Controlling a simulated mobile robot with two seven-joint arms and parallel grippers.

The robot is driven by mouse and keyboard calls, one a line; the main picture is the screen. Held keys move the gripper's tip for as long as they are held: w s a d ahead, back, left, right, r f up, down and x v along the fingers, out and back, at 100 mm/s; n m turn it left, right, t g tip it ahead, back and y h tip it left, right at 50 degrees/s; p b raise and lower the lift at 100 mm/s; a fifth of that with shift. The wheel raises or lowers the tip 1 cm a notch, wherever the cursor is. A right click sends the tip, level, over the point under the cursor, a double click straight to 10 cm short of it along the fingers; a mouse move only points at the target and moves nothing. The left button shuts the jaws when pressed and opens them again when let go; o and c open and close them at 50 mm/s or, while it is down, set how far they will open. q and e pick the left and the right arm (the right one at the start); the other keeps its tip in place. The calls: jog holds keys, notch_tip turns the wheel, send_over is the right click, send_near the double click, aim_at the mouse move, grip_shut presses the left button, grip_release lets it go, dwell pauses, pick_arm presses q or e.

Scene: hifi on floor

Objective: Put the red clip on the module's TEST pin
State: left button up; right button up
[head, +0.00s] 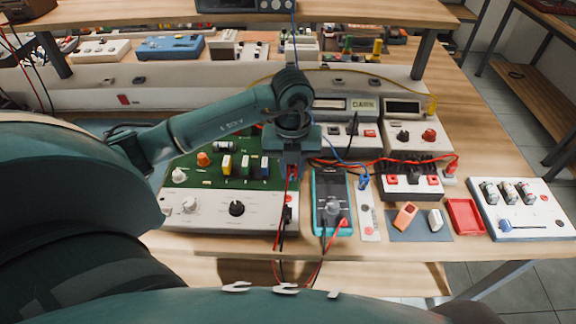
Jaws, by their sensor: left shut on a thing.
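My left gripper (291,168) points down at the right edge of the green circuit board module (262,183), beside the multimeter. It is shut on a small red piece with a red lead, which looks like the red clip (293,173); the fingers hide most of it. The module has a white front panel (215,212) with knobs, and coloured parts stand on its board. I cannot make out the TEST pin or whether the clip touches anything. My right gripper is not in view.
A teal multimeter (331,200) stands right of the gripper, with red and black leads hanging near it. A red lead runs right to a red connector (450,167). A red tray (465,216) and a white panel (520,208) stand at right. Instruments (345,120) stand behind.

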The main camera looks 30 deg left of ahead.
aim_at(288, 177)
pick_arm(q)
jog(key=n, duration=0.3)
jog(key=a+n, duration=0.1)
jog(key=n, duration=0.1)
jog(key=shift+f, duration=0.4)
jog(key=shift+f+n, duration=0.15)
jog(key=shift+n, duration=0.35)
jog(key=shift+f+b, duration=0.65)
jog(key=shift+f, duration=0.05)
jog(key=shift+f+b, duration=0.65)
jog(key=shift+f, duration=0.15)
notch_tip(288, 177, down, 2)
jog(key=shift+f+b, duration=0.15)
jog(key=shift+b, duration=0.7)
jog(key=shift+f, duration=0.25)
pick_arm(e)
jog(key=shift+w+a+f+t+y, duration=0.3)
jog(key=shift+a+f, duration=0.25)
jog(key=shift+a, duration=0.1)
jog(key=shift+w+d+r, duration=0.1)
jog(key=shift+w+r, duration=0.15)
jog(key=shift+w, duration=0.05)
pick_arm(q)
jog(key=shift+f+b, duration=0.35)
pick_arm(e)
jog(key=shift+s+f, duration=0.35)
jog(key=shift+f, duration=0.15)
